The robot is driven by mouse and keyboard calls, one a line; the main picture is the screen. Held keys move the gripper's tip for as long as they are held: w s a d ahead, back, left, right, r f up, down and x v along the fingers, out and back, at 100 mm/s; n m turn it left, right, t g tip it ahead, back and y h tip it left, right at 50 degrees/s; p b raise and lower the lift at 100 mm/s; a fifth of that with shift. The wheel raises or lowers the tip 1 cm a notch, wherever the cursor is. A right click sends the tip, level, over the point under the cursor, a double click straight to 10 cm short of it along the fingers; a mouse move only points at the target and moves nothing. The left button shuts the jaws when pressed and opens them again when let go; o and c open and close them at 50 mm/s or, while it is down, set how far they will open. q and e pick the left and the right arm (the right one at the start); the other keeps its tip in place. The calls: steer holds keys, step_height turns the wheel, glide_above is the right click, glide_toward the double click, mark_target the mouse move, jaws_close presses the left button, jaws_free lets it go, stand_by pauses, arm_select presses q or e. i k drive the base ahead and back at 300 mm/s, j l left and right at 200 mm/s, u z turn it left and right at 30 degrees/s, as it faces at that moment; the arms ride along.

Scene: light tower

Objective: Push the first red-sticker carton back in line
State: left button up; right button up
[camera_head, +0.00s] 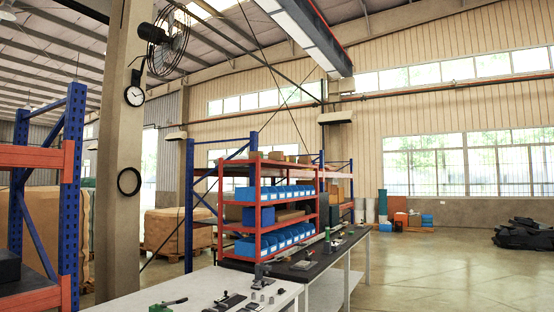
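Several small brown cartons (276,155) sit on the top of the red rack in the middle of the view. They are too small for me to make out any red sticker. Larger brown cartons or wrapped loads (170,230) stand on the floor behind the pillar. I cannot tell which carton is the one with the red sticker. Neither of my grippers shows in the head view.
A white-topped workbench (150,291) with tools is at the front, and a dark-topped bench (340,246) runs behind it. The red rack (258,200) holds blue bins. A concrete pillar (122,170) and an orange-and-blue rack (72,200) stand at left.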

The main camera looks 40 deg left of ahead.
mark_target(274, 155)
steer(key=i+j+u, duration=0.1)
steer(key=i+u, duration=0.35)
steer(key=i, duration=3.45)
steer(key=i+u, duration=0.2)
steer(key=i, duration=0.3)
steer(key=i+l+u, duration=0.25)
steer(key=i, duration=0.2)
steer(key=i+l+u, duration=0.2)
steer(key=i, duration=0.25)
steer(key=i+l+u, duration=0.25)
steer(key=i, duration=0.2)
